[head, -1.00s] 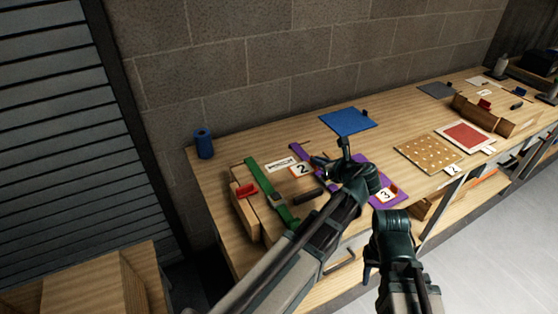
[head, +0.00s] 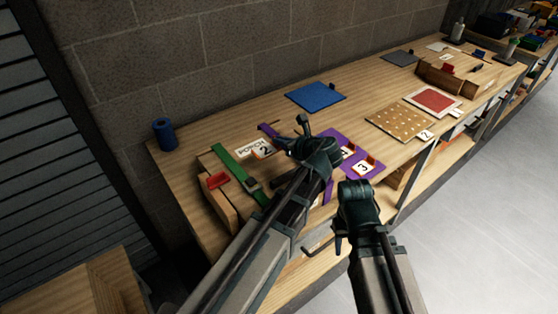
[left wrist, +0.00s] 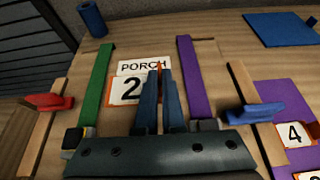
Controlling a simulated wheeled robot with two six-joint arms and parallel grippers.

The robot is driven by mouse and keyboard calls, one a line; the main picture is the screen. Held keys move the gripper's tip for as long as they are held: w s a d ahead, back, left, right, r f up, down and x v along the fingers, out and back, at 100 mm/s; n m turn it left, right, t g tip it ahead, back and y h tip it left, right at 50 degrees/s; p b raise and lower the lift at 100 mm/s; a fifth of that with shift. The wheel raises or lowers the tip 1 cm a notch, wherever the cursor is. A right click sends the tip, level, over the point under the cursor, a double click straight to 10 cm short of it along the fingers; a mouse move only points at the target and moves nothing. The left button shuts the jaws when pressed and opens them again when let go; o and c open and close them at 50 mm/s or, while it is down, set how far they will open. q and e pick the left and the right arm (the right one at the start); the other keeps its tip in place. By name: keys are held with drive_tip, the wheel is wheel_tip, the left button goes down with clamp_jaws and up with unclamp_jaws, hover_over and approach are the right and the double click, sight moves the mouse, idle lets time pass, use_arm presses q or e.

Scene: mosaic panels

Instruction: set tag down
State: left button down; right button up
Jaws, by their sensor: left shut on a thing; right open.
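My left gripper (head: 282,146) is shut on the number 2 tag (head: 263,151), a white tile with an orange edge. In the left wrist view the tag (left wrist: 129,90) is just left of the shut fingers (left wrist: 160,75), at the lower edge of the white PORCH plate (left wrist: 145,67). Whether the tag touches the board beneath cannot be told. The plate (head: 248,148) lies between a green strap (head: 236,165) and a purple strap (left wrist: 194,80). My right gripper (head: 340,243) is open and empty in front of the bench.
Number 4 (head: 345,152) and number 3 (head: 362,168) tags lie on a purple mat (head: 376,165) at the right. Red (left wrist: 48,102) and blue (left wrist: 255,113) clamp handles flank the board. A blue roll (head: 165,134) stands left; a blue mat (head: 315,96) lies behind.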

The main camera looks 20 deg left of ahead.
sight(280, 161)
use_arm(q)
drive_tip(key=shift+f+b, duration=2.1)
drive_tip(key=shift+f, duration=0.6)
drive_tip(key=shift+r, duration=0.15)
drive_tip(key=c, duration=1.5)
unclamp_jaws()
drive_tip(key=shift+f, duration=0.2)
drive_tip(key=o, duration=0.5)
drive_tip(key=shift+r, duration=0.1)
